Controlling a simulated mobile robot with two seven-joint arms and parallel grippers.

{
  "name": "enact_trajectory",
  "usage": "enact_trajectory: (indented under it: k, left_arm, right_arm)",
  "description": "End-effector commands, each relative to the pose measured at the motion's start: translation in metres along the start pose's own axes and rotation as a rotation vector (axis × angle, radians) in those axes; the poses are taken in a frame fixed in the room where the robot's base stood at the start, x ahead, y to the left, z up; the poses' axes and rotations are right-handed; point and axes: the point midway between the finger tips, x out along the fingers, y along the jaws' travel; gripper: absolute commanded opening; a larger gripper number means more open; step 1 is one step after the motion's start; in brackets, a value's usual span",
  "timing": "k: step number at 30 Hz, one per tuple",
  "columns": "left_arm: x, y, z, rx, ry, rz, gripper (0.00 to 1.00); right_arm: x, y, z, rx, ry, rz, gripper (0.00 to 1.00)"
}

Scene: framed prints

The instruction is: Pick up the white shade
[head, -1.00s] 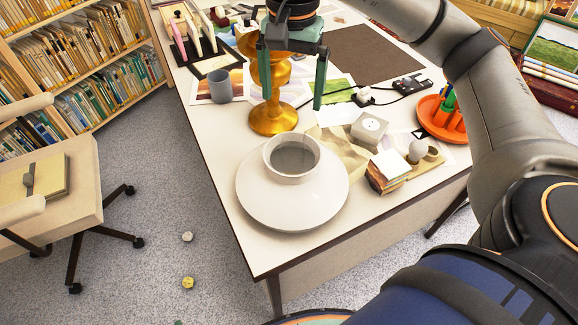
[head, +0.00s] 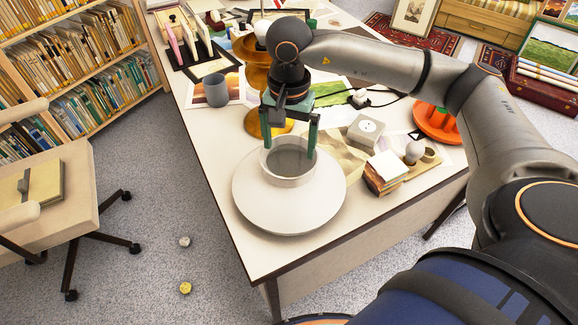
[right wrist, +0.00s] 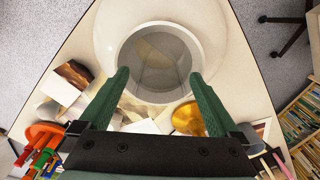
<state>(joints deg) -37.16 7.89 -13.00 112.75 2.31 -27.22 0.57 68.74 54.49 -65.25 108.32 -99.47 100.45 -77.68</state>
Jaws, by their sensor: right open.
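The white shade (head: 289,206) stands on the table near its front corner, wide at the bottom with a round open collar on top. My right gripper (head: 289,151) is open above the collar, with its two green fingers at the collar's left and right sides. In the right wrist view the shade (right wrist: 215,30) lies beyond the open fingers (right wrist: 158,78), and its round opening shows between them. I cannot tell whether the fingers touch the collar. The brass lamp base (head: 262,122) stands behind the gripper, partly hidden by it. My left gripper is out of view.
Right of the shade are a stack of small blocks (head: 385,173), a white box (head: 365,131) and an orange tray (head: 435,125). A grey cup (head: 217,90) stands at the back left. The table's left edge (head: 232,222) is close to the shade.

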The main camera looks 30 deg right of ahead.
Motion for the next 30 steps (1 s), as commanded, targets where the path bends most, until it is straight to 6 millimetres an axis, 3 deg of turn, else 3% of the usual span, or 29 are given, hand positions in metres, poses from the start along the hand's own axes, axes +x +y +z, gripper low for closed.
enact_trajectory:
  k: [5,30]
  left_arm:
    - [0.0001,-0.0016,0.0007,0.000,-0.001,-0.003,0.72]
    - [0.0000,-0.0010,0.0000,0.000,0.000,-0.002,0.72]
  right_arm:
    - [0.0001,0.0001,-0.0002,0.001,0.000,0.000,0.97]
    - [-0.0004,0.0001,0.0000,0.001,0.000,0.001,0.02]
